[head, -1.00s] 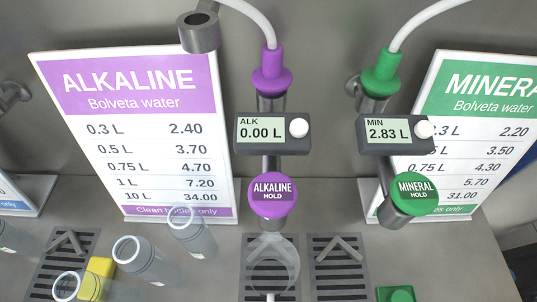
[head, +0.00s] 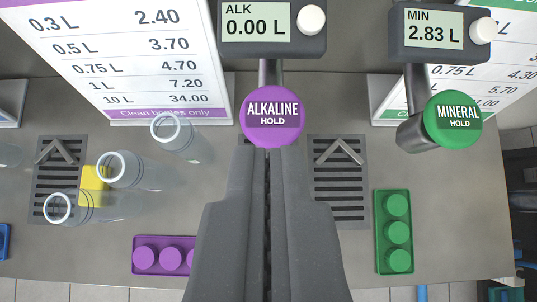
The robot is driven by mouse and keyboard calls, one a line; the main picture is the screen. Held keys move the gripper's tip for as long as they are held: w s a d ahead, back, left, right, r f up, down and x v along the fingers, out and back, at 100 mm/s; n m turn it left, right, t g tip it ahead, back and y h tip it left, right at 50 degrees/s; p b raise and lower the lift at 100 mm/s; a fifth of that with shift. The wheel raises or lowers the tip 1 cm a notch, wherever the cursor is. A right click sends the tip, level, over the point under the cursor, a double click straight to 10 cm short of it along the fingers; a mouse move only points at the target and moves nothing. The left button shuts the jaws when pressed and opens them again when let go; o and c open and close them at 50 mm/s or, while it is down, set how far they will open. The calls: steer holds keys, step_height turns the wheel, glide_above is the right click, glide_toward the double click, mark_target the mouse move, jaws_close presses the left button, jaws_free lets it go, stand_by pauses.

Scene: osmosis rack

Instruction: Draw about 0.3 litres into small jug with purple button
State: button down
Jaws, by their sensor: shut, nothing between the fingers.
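The purple button (head: 272,116), marked ALKALINE HOLD, is at upper centre in the head view. The display (head: 258,23) above it reads ALK 0.00 L. My gripper (head: 268,150) is shut and empty. Its tips meet the button's lower edge in the picture; I cannot tell whether they touch it. The clear jug that stood under this tap in the earlier frame is hidden behind my gripper now.
The green MINERAL HOLD button (head: 453,119) is to the right, with its display (head: 433,28) at 2.83 L. Several clear vessels (head: 127,175) stand left around a yellow block (head: 94,184). A purple block (head: 160,255) and a green block (head: 393,231) lie nearer.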

steer(key=p, duration=0.2)
glide_above(268, 101)
steer(key=s, duration=0.3)
step_height(268, 101, down, 6)
steer(key=shift+r, duration=0.2)
step_height(268, 101, down, 2)
steer(key=shift+w+f, duration=0.1)
steer(key=shift+f, duration=0.1)
steer(key=shift+f+p, duration=0.3)
steer(key=shift+f, duration=0.6)
